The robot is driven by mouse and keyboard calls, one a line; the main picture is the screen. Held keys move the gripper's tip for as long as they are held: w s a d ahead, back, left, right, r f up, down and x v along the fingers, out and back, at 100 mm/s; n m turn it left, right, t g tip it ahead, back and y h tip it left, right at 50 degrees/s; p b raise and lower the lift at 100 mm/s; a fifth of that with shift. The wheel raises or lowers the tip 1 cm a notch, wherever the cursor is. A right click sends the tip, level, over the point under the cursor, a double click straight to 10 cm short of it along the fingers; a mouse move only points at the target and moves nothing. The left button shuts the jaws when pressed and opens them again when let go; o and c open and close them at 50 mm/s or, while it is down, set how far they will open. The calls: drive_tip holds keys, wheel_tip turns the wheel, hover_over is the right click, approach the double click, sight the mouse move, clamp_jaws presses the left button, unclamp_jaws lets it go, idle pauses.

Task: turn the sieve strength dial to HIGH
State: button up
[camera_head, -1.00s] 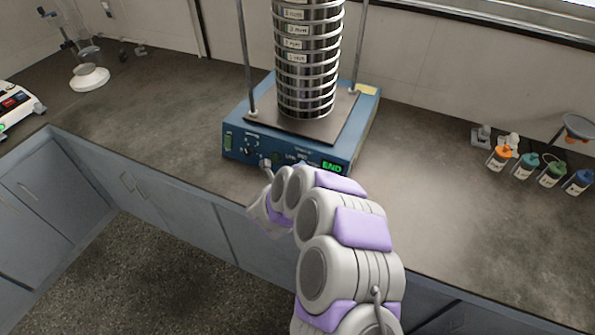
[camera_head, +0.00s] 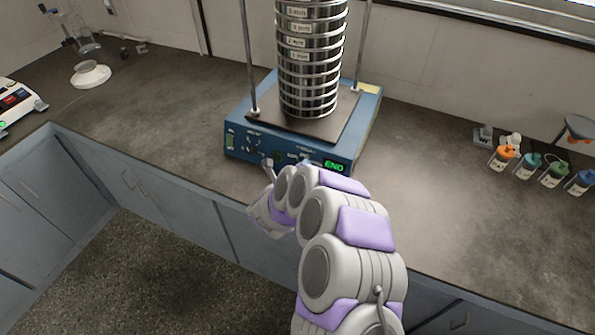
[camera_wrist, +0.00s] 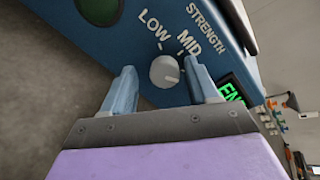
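The blue sieve shaker (camera_head: 232,157) stands on the counter, with a tall stack of round metal sieves (camera_head: 308,75) on its plate. In the wrist view, its grey strength dial (camera_wrist: 165,71) shows on the blue panel beside the LOW and MID labels. No HIGH label shows; the right finger covers part of the panel. My gripper (camera_wrist: 163,92) is open, its fingers on either side of the dial, with visible gaps; contact cannot be told. In the head view, my arm hides the dial. A green END display (camera_head: 334,167) is lit, and part of it shows in the wrist view.
Several small bottles with coloured caps (camera_head: 527,166) stand at the right on the counter. A glass flask on a white base (camera_head: 91,75) and a white device (camera_head: 15,105) are at the left. The counter around the shaker is clear.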

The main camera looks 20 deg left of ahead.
drive_tip(key=shift+r, duration=0.15)
drive_tip(key=shift+s+r, duration=0.1)
drive_tip(key=shift+s, duration=0.2)
drive_tip(key=p+v, duration=0.3)
drive_tip(key=v, duration=1.3)
drive_tip(key=shift+s, duration=0.35)
drive_tip(key=shift+w+a, duration=0.1)
drive_tip(key=shift+a, duration=0.1)
